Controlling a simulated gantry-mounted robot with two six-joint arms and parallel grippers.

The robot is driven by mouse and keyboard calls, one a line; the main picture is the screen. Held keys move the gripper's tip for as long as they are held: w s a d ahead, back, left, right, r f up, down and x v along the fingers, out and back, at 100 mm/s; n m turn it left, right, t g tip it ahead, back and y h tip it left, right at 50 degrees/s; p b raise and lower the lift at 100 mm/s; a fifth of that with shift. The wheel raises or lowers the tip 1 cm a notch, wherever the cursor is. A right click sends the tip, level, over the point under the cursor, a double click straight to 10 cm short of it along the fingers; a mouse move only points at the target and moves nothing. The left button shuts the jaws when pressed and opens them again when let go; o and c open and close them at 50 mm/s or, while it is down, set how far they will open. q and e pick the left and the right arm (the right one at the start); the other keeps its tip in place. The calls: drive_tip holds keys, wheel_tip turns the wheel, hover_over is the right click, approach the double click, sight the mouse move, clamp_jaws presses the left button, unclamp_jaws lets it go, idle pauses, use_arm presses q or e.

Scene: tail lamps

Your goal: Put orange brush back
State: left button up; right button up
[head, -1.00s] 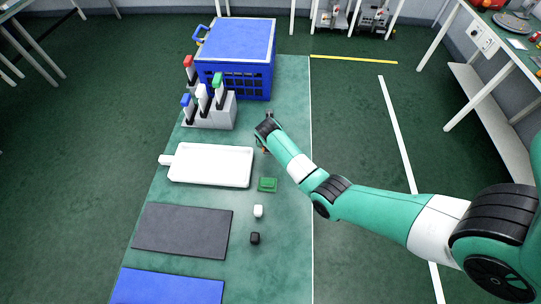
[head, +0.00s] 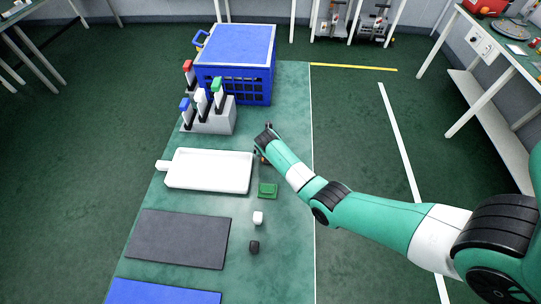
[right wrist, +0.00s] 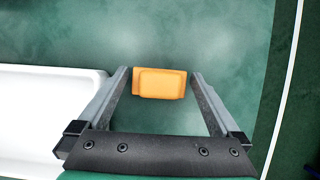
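An orange brush (right wrist: 160,83) lies on the green table top in the right wrist view, seen as an orange block. My right gripper (right wrist: 160,75) is open, with one finger on each side of the brush. A small gap shows at each side, so the fingers do not look closed on it. The grey holder (head: 208,120) at the back carries several brushes with red, green, white and blue tops. My left gripper is out of view.
A blue crate (head: 237,85) stands behind the holder. A grey mat (head: 180,238) and a blue mat (head: 165,292) lie at front left.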

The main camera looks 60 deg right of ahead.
drive_tip(key=p+v, duration=0.6)
drive_tip(key=v, duration=0.6)
drive_tip(key=shift+r+p, duration=0.2)
drive_tip(key=shift+p, duration=0.15)
